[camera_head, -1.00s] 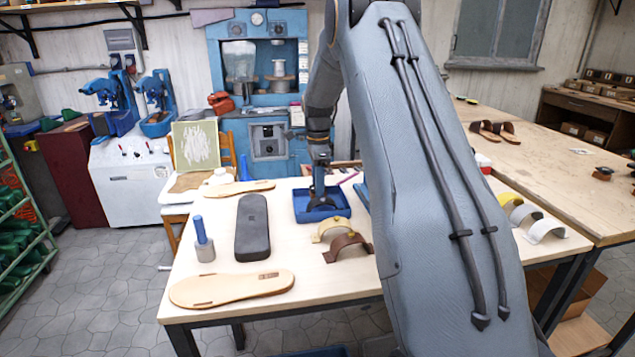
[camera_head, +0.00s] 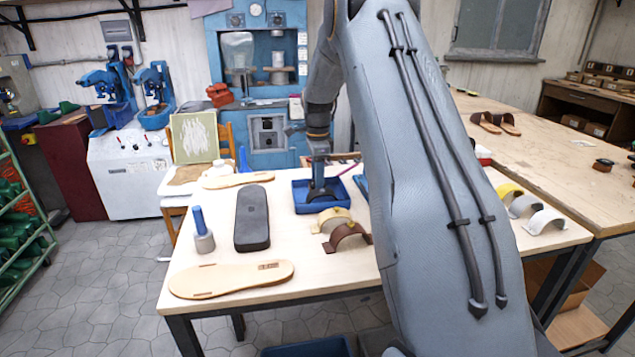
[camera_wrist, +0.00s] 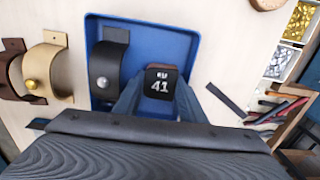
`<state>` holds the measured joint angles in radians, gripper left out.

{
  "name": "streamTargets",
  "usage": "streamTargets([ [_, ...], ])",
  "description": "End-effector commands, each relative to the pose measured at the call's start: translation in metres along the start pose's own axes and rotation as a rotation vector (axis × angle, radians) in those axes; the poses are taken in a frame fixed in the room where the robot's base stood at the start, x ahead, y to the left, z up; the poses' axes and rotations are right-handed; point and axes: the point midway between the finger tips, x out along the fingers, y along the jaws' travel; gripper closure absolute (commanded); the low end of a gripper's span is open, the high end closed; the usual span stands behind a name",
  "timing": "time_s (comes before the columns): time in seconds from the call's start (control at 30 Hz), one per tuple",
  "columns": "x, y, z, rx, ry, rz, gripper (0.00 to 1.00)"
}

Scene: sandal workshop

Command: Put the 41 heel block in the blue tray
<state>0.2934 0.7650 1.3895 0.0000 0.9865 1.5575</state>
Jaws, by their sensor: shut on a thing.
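The 41 heel block (camera_wrist: 160,82) is dark, with a white "41" on its top face. My gripper (camera_wrist: 157,98) is shut on it, with a finger on each side. The block is over or inside the blue tray (camera_wrist: 178,32) in the wrist view; I cannot tell whether it touches the tray floor. A black strap with a round stud (camera_wrist: 108,68) lies in the tray, left of the block. In the head view my gripper (camera_head: 319,188) reaches down into the blue tray (camera_head: 305,208), and the block cannot be made out there.
A tan strap (camera_wrist: 45,75) and a brown strap (camera_wrist: 13,70) stand left of the tray. Tools and small bins (camera_wrist: 290,55) lie to its right.

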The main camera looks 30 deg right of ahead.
Motion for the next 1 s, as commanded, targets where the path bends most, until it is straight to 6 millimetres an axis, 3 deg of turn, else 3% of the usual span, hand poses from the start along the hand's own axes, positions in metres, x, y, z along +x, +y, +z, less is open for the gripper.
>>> streamTargets([
  [0.2, 0.0026, 0.0000, 0.0000, 0.000, 0.000, 0.000, 0.85],
  [0.23, 0.0023, 0.0000, 0.0000, 0.000, 0.000, 0.000, 0.58],
  [0.33, 0.0022, 0.0000, 0.0000, 0.000, 0.000, 0.000, 0.41],
  [0.53, 0.0022, -0.0001, 0.0000, 0.000, 0.000, 0.000, 0.41],
  [0.63, 0.0023, 0.0000, 0.0000, 0.000, 0.000, 0.000, 0.30],
  [1.0, -0.0041, -0.0003, -0.0001, 0.000, 0.000, -0.002, 0.28],
])
